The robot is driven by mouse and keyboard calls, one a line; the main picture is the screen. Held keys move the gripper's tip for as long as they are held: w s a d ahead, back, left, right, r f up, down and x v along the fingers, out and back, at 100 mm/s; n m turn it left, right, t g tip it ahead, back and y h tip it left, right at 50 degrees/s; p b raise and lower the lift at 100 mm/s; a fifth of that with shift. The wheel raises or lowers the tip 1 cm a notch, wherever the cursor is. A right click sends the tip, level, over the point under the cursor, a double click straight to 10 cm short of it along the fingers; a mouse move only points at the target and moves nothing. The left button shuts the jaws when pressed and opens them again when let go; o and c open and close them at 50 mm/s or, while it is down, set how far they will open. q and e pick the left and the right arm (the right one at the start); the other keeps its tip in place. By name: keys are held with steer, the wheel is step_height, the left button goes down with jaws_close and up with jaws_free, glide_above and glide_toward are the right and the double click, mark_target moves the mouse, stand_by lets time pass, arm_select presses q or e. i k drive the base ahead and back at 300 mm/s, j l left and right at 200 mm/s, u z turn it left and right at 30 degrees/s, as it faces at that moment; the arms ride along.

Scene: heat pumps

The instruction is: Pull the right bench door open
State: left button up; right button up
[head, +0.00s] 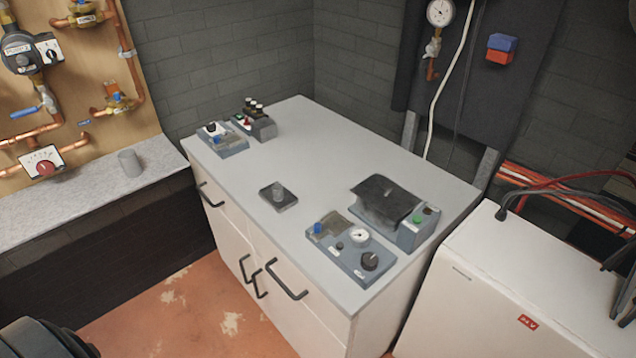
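The white bench (300,180) with a grey top stands in the middle of the head view. Its front faces the lower left. The right bench door (287,322) is the lower right front panel and looks closed. Its black upright handle (259,284) sits beside the left door's handle (245,268), near the middle of the front. A slanted black drawer handle (287,280) is just to the right and higher. The lower part of the right door is cut off by the picture's bottom edge. Neither of my grippers can be made out in the view.
Control boxes (352,247) and a small dark block (278,197) rest on the bench top. A white unit (510,290) stands close on the right. A stone-topped ledge (90,190) with a grey cup (130,163) is at left. The reddish floor (185,310) before the bench is clear.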

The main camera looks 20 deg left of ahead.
mark_target(308, 335)
steer(key=u, duration=1)
steer(key=j+z, duration=0.1)
steer(key=k+j, duration=0.05)
steer(key=j, duration=0.05)
